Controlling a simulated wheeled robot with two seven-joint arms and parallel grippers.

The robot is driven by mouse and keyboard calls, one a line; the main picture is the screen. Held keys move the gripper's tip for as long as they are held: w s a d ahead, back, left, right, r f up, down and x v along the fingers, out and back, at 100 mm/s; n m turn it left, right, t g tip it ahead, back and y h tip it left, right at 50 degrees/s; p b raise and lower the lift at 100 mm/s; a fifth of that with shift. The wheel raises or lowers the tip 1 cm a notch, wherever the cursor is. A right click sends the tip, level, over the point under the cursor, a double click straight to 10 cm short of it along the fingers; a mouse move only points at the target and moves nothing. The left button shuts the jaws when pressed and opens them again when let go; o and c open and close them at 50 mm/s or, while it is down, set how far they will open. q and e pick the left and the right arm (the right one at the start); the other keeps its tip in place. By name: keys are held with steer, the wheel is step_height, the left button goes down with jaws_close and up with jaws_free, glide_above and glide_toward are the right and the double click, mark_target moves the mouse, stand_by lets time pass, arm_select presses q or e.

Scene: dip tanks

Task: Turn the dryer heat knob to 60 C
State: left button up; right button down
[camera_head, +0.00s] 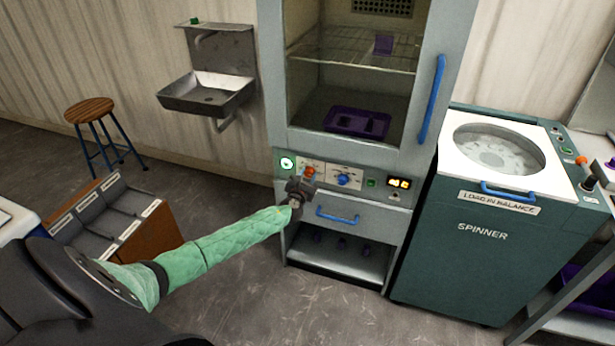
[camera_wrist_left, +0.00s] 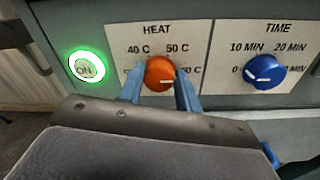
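The dryer's orange heat knob (camera_head: 309,172) is on the front panel below the glass door. In the left wrist view the knob (camera_wrist_left: 160,73) sits under the word HEAT, with 40 C and 50 C above it. The labels at its lower left and lower right are partly covered by my fingers. A pale mark shows on its lower part; I cannot tell its exact reading. My left gripper (camera_head: 300,187) reaches up to the panel. Its two blue fingers (camera_wrist_left: 160,88) stand on either side of the knob and appear to touch it. My right gripper is not in view.
The blue time knob (camera_wrist_left: 264,69) is just right of the heat knob, and a lit green ON button (camera_wrist_left: 86,68) is to its left. A blue drawer handle (camera_head: 338,216) is below the panel. The spinner (camera_head: 480,235) stands to the right.

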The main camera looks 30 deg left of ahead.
arm_select(q)
steer(key=o, duration=0.4)
steer(key=shift+f, duration=0.15)
steer(key=shift+o, duration=0.2)
steer(key=shift+s, duration=0.1)
steer(key=shift+s+d, duration=0.15)
steer(key=shift+s, duration=0.4)
steer(key=b+v, duration=0.1)
steer(key=v, duration=0.5)
steer(key=shift+s, duration=0.25)
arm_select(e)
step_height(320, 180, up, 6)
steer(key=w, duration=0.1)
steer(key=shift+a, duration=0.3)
arm_select(q)
steer(key=shift+d, duration=0.1)
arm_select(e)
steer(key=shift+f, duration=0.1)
